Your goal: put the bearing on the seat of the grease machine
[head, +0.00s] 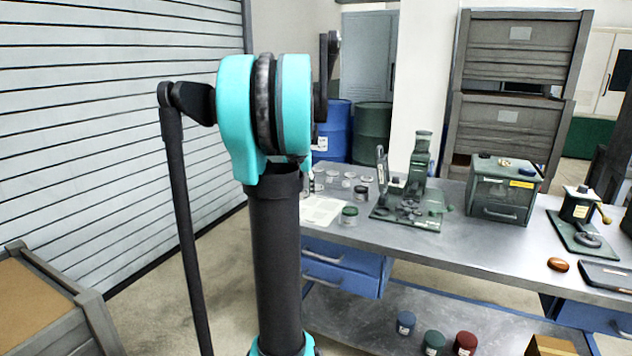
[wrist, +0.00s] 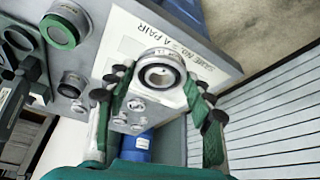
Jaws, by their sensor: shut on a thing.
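The bearing (wrist: 160,75), a pale metal ring with a dark inner rim and an open centre, sits between the green fingers of my gripper (wrist: 160,82) in the wrist view. The fingers close on it from both sides. My gripper is not visible in the head view, where my teal and black arm fills the middle. Two green machines stand on the bench: a tall one with a column and flat base (head: 410,205), and a smaller one with a brass-tipped handle and a dark round piece on its base (head: 578,228). I cannot tell which is the grease machine.
A green box (head: 503,190) stands between the machines. A brown oval object (head: 558,264) and a dark flat case (head: 606,275) lie at the right.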

